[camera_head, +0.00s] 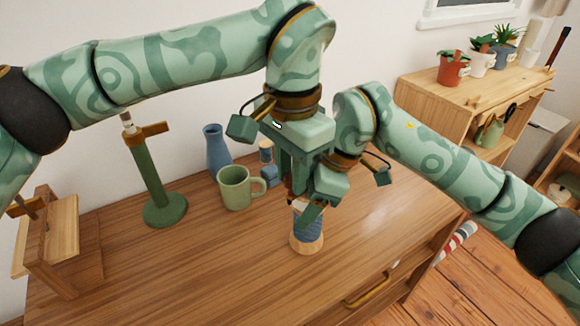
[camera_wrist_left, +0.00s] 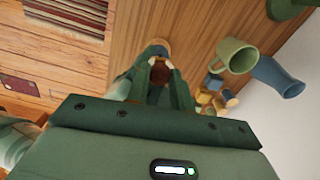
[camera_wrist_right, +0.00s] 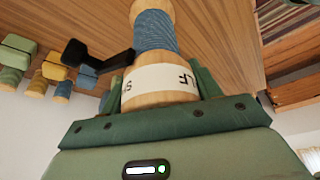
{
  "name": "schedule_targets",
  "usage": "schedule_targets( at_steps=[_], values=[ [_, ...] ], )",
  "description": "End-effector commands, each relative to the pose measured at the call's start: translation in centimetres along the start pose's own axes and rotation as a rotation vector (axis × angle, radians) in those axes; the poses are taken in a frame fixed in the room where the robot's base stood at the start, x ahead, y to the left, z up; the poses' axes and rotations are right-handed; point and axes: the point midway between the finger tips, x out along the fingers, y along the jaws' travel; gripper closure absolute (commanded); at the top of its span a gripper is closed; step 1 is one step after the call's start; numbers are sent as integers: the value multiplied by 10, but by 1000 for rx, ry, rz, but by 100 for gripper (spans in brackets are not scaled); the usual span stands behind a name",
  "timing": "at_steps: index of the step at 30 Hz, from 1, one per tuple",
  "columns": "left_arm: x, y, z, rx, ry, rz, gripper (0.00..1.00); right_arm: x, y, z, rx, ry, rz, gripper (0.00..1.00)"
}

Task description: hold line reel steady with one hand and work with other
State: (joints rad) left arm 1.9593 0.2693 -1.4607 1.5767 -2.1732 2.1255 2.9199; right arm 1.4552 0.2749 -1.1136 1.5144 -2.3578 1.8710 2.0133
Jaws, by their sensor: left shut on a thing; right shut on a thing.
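The line reel (camera_head: 306,240) stands on the wooden tabletop, with light wood ends and blue line wound round it. The right wrist view shows its blue winding (camera_wrist_right: 155,32) and a white lettered band. My right gripper (camera_head: 311,212) is shut on the reel's upper part, with a finger on either side. My left gripper (camera_head: 289,190) points down just above and beside it. In the left wrist view its fingers are shut on a small dark reddish-brown piece (camera_wrist_left: 160,73) by the reel's top. Whether that piece belongs to the reel cannot be told.
A green mug (camera_head: 235,190), a blue vase (camera_head: 215,148) and small blue-and-wood pieces (camera_head: 270,174) stand behind the reel. A green stand (camera_head: 150,180) and a wooden rack (camera_head: 62,240) are at left. The tabletop's front (camera_head: 220,275) is clear.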

Motion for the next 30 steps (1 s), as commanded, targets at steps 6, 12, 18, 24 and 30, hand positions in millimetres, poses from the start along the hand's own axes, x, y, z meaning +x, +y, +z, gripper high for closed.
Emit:
schedule_targets(
  at_steps=[6,12,18,24,30],
  values=[
    [-1,0,-1,-6,6,-2,100,0,-2,-2,-5,2,-3,68],
    [-1,0,-1,-6,7,-2,100,0,-2,-2,-5,2,-4,68],
    [-1,1,-1,-5,4,-1,55,0,-1,-2,-4,2,-3,68],
    [0,1,0,13,1,1,55,0,0,-1,-1,2,0,68],
    [0,-8,0,193,2,0,55,0,0,-1,-1,1,0,68]
  ],
)
